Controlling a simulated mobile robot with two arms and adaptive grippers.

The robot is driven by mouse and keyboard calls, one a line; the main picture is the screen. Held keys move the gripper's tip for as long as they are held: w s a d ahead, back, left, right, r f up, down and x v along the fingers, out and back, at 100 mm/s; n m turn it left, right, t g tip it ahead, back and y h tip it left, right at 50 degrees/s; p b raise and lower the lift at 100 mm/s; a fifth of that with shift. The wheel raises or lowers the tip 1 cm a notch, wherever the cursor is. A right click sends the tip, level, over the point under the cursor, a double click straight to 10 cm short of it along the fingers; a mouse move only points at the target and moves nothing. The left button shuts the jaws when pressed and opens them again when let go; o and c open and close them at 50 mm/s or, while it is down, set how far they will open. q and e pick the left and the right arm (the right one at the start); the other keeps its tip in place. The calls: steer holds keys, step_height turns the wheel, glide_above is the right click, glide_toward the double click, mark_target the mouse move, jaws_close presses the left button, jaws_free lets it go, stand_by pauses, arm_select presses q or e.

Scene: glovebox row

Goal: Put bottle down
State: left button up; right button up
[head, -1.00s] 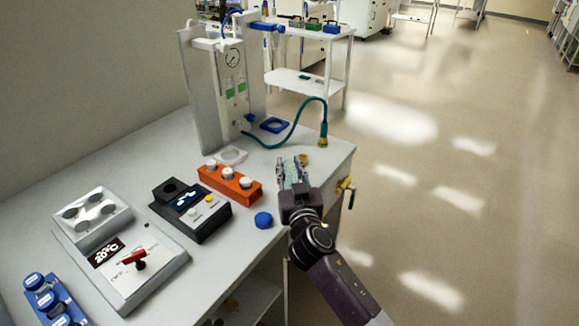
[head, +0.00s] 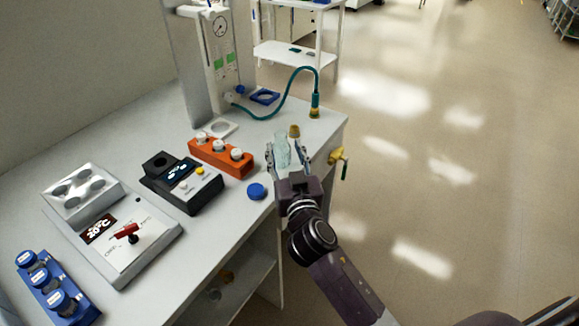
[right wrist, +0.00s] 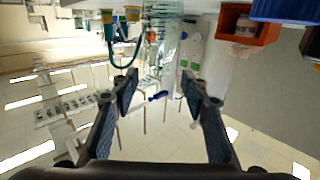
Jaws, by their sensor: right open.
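A clear, pale glass bottle (head: 282,148) stands upright at the right part of the white bench, seemingly resting on its top. My right gripper (head: 287,158) is open, with one finger on each side of the bottle and gaps showing. In the right wrist view, which is upside down, the open gripper (right wrist: 158,84) has the see-through bottle (right wrist: 163,40) beyond its fingertips; its outline is faint there. A loose blue cap (head: 257,191) lies on the bench left of the gripper. My left gripper is not in view.
An orange rack (head: 221,157) with white-capped vials and a black device (head: 183,184) stand to the left. A small yellow-topped item (head: 294,131) is just behind the bottle. A green hose (head: 302,76) ends behind it. A yellow valve (head: 338,157) sticks out at the bench's right edge.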

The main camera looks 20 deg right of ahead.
steer(key=shift+s+a+b, duration=0.2)
steer(key=shift+s+b, duration=0.05)
steer(key=shift+s, duration=1.25)
steer(key=shift+s+a+b, duration=0.15)
steer(key=shift+s+b, duration=0.05)
steer(key=shift+s, duration=1.25)
